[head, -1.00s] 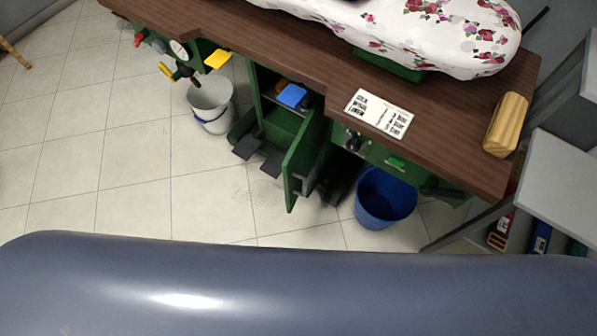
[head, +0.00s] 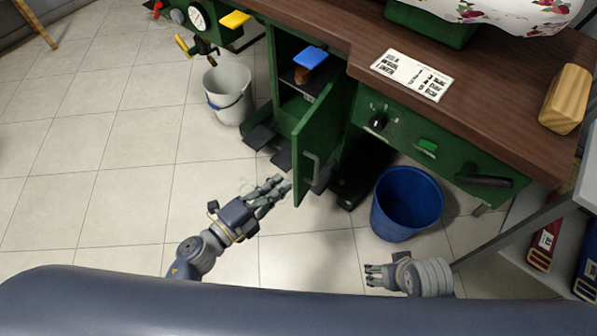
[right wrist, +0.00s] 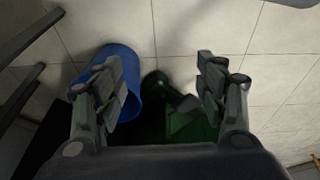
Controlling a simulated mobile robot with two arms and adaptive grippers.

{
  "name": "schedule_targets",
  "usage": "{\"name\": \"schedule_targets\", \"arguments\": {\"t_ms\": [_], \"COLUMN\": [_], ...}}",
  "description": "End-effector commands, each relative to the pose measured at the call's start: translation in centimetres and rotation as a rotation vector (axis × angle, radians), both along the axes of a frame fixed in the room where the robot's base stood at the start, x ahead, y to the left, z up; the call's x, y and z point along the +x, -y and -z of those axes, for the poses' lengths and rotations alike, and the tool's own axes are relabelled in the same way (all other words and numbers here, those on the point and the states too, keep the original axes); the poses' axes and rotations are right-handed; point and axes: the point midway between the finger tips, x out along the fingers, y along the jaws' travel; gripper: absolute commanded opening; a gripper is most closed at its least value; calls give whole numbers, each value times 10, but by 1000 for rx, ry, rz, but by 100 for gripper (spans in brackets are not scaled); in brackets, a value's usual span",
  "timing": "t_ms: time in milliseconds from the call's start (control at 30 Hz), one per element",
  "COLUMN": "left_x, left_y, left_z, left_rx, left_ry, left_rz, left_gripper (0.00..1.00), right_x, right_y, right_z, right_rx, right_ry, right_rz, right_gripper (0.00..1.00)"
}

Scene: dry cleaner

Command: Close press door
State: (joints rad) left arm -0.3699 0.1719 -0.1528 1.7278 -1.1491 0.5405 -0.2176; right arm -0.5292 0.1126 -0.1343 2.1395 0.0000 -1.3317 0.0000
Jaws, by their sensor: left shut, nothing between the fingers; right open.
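The green press door (head: 318,150) stands open in the head view, swung out from the cabinet under the brown table. A grey handle (head: 312,170) is on its right face. My left gripper (head: 283,186) is shut and empty, just left of the door's lower front edge; I cannot tell whether it touches the door. My right gripper (head: 372,276) is low in the head view, in front of the blue bucket and right of the door. In the right wrist view its fingers (right wrist: 161,88) are spread apart with nothing between them.
A blue bucket (head: 407,204) stands on the floor right of the door. A white bucket (head: 229,93) stands left of the cabinet. Black pedals (head: 259,136) lie on the floor below the opening. The tiled floor at left is clear.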

Motion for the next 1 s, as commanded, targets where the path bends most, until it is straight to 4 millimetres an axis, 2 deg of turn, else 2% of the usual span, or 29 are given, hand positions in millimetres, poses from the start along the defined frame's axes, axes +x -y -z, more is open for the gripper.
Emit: {"name": "schedule_targets", "arguments": {"t_ms": [200, 367, 633, 833, 1000], "left_x": [-9, -4, 33, 62, 72], "left_y": [17, 25, 62, 91, 65], "left_z": [-20, -24, -25, -24, -22], "left_rx": [90, 99, 94, 94, 99], "left_ry": [139, 154, 154, 151, 149], "left_rz": [96, 104, 102, 102, 100], "left_gripper": [0, 0, 0, 0, 0], "right_x": [-3, -4, -5, -7, -13], "right_y": [1, 1, 1, 2, 3], "right_z": [-22, -28, -34, -46, -61], "right_rx": [1, 1, 1, 1, 2], "right_ry": [17, 18, 24, 31, 38], "right_rz": [2, 2, 3, 3, 4], "right_gripper": [66, 66, 66, 66, 66]}}
